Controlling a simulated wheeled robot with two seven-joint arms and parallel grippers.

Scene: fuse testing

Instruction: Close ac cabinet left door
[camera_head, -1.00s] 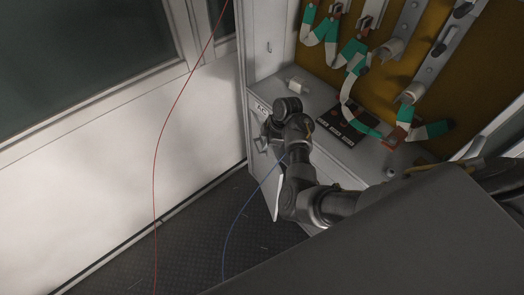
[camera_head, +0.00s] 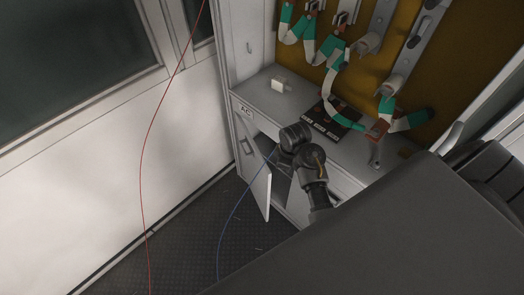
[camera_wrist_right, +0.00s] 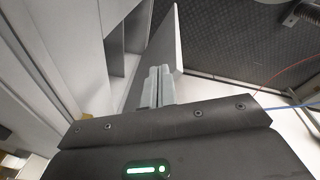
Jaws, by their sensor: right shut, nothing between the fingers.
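The grey AC cabinet (camera_head: 247,108) stands below the wall panel. The cabinet interior (camera_wrist_right: 122,38) shows beside the door. My left gripper is out of view.
A small white block (camera_head: 279,85) and a black panel (camera_head: 331,120) are on the cabinet top. Green-and-white straps (camera_head: 330,50) hang above. A red cable (camera_head: 145,150) and blue cable (camera_head: 237,202) cross the view.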

